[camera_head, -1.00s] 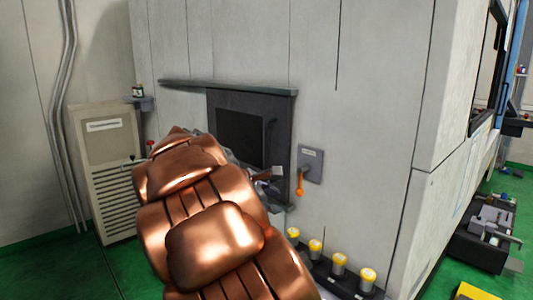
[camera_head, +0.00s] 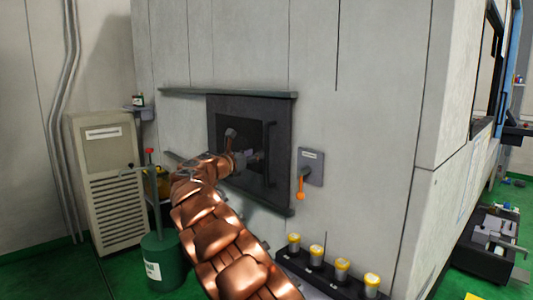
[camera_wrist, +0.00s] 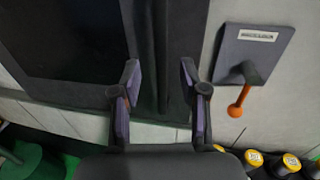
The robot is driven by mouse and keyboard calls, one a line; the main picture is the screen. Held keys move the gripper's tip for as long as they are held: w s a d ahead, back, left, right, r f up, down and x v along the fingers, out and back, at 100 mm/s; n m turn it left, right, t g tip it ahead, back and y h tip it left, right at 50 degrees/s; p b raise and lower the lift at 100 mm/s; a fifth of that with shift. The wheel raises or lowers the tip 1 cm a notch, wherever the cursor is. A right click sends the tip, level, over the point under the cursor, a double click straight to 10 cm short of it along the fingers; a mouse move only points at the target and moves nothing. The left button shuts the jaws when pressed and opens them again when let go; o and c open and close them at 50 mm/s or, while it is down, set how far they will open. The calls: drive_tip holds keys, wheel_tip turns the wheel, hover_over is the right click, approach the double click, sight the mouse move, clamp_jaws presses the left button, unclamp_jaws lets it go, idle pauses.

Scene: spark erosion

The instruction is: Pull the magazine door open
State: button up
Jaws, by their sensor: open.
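The magazine door (camera_head: 280,190) is a dark grey panel with a darker window, set in the pale machine wall and looking shut. Its long upright bar handle (camera_head: 270,155) runs along the right side. My gripper (camera_head: 236,148) is open in front of the door, left of the handle in the head view. In the wrist view, my open fingers (camera_wrist: 160,82) point at the door and the dark handle (camera_wrist: 157,45) shows between them. Nothing is gripped; whether a finger touches the handle cannot be told.
Right of the door is a grey lock plate (camera_head: 312,166) with an orange lever (camera_head: 300,188) hanging down. A ledge (camera_head: 230,93) runs above the door. Yellow-topped cylinders (camera_head: 316,254) stand low in front. A green canister (camera_head: 160,262) and a vented cabinet (camera_head: 105,180) stand left.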

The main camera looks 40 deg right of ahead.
sight(265, 150)
drive_tip(key=d, duration=0.2)
drive_tip(key=d+p, duration=0.1)
drive_tip(key=d, duration=0.1)
drive_tip(key=w+d, duration=0.1)
drive_tip(key=d, duration=0.1)
drive_tip(key=shift+r, duration=0.1)
drive_tip(key=shift+w+d+p, duration=0.1)
drive_tip(key=shift+d+p, duration=0.2)
drive_tip(key=shift+d, duration=0.4)
clamp_jaws()
